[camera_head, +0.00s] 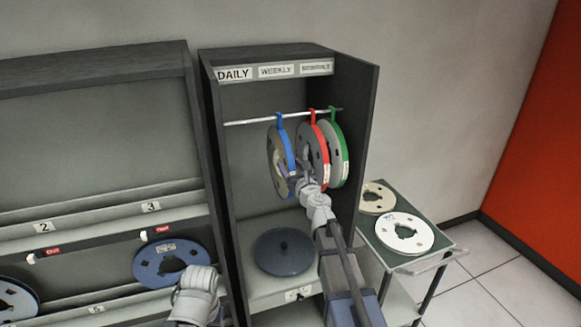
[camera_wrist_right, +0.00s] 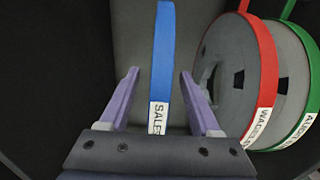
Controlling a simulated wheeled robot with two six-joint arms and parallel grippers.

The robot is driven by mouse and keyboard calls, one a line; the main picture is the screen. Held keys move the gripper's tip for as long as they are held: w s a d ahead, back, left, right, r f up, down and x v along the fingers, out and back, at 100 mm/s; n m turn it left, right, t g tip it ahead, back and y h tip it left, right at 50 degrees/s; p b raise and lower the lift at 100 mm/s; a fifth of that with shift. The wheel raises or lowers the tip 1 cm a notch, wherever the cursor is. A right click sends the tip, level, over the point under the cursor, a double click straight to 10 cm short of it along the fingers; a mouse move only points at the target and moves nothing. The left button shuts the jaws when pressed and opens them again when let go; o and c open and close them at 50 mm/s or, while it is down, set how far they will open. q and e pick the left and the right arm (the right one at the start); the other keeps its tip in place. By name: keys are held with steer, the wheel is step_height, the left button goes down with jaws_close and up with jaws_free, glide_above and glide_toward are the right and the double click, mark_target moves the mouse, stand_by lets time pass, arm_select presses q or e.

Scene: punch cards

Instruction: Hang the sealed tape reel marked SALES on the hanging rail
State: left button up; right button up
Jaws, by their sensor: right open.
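The blue-banded reel (camera_head: 286,146) hangs by its blue hook on the rail (camera_head: 250,121) in the tall cabinet, leftmost of three hanging reels. In the right wrist view its blue band (camera_wrist_right: 164,55) carries a label reading SALES. My right gripper (camera_head: 297,180) is at the lower front of this reel. In the right wrist view the open fingers (camera_wrist_right: 159,75) stand on either side of the band, with a gap on each side. Part of my left arm shows at the bottom of the head view, but I see no left fingers.
Red (camera_head: 320,150) and green (camera_head: 340,150) reels hang close to the right, marked WAGES and a partly readable label. A dark round lidded thing (camera_head: 284,252) sits on the cabinet shelf below. A cart (camera_head: 430,262) with two pale reels stands at right.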

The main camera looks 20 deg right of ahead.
steer(key=shift+s, duration=0.1)
steer(key=s, duration=0.8)
steer(key=s+a+f+n+g+y+b, duration=0.2)
steer(key=s+a+f+n+g+y, duration=0.25)
steer(key=a+f+n, duration=0.55)
steer(key=s+a+f+n+g+y+b, duration=0.25)
steer(key=s+a+f+n+g, duration=0.35)
steer(key=a+n, duration=0.8)
steer(key=s+a+f+n+g+h, duration=0.2)
steer(key=s+a+f+n+g, duration=0.15)
steer(key=s+f+n, duration=0.45)
steer(key=s+d+f+n+g+h+b, duration=0.2)
steer(key=s+d+f+n+g+h, duration=0.2)
steer(key=s, duration=0.6)
steer(key=d+n+h, duration=0.2)
steer(key=n+h, duration=0.1)
steer(key=shift+s+d+f, duration=0.2)
steer(key=shift+d+f, duration=0.15)
steer(key=shift+f, duration=0.05)
